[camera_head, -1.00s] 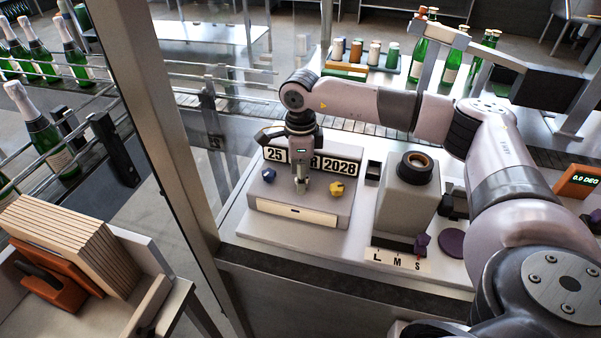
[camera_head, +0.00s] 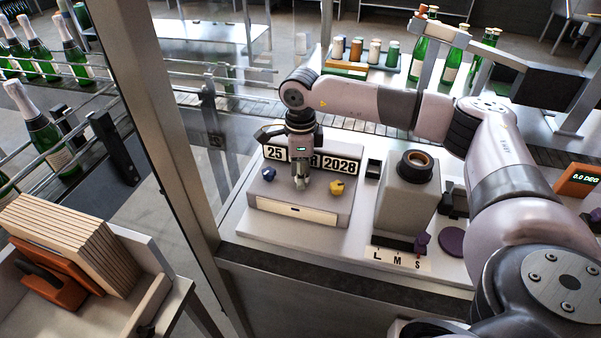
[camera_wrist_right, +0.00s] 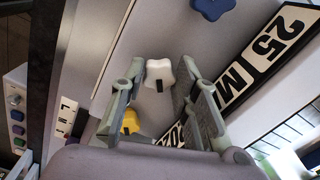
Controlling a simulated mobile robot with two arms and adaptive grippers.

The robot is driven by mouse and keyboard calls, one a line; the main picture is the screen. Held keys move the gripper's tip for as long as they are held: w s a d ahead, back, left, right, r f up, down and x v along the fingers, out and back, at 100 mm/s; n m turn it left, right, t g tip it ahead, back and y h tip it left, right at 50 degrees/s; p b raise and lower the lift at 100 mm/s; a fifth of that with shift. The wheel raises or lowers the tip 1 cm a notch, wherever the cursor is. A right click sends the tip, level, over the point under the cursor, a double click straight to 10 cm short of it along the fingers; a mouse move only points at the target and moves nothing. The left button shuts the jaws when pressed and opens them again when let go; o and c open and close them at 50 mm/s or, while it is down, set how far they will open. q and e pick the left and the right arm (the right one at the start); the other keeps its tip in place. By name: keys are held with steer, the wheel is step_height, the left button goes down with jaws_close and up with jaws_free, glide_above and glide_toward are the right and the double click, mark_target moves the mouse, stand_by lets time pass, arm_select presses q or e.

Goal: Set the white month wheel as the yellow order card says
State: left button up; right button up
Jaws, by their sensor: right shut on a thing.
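My right gripper (camera_head: 302,183) points down over the grey date box. In the right wrist view its fingers (camera_wrist_right: 161,82) are closed on the white month wheel (camera_wrist_right: 158,71), one on each side. In the head view the gripper hides this wheel. The date plates read 25 (camera_head: 274,153), a month plate (camera_head: 316,162) partly hidden by my wrist, and 2028 (camera_head: 341,166). The month's first letter is M in the wrist view and its last is R in the head view. I cannot make out a yellow order card. My left gripper is not in view.
A blue wheel (camera_head: 268,174) and a yellow wheel (camera_head: 337,188) flank my gripper on the date box (camera_head: 335,209). A grey block (camera_head: 408,190) and an L M S scale (camera_head: 397,260) stand right. A metal post (camera_head: 160,130) rises left.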

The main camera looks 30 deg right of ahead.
steer(key=shift+m+b, duration=0.4)
steer(key=shift+m, duration=0.1)
steer(key=m+b, duration=0.2)
steer(key=m, duration=0.1)
steer(key=shift+w+f, duration=0.1)
steer(key=m+b, duration=0.1)
steer(key=m, duration=0.2)
steer(key=shift+d+m, duration=0.15)
steer(key=shift+m, duration=0.15)
steer(key=shift+r+m+b, duration=0.2)
steer(key=shift+m+b, duration=0.45)
steer(key=shift+m, duration=0.75)
steer(key=shift+w, duration=0.1)
steer(key=o, duration=1.2)
steer(key=shift+c, duration=0.2)
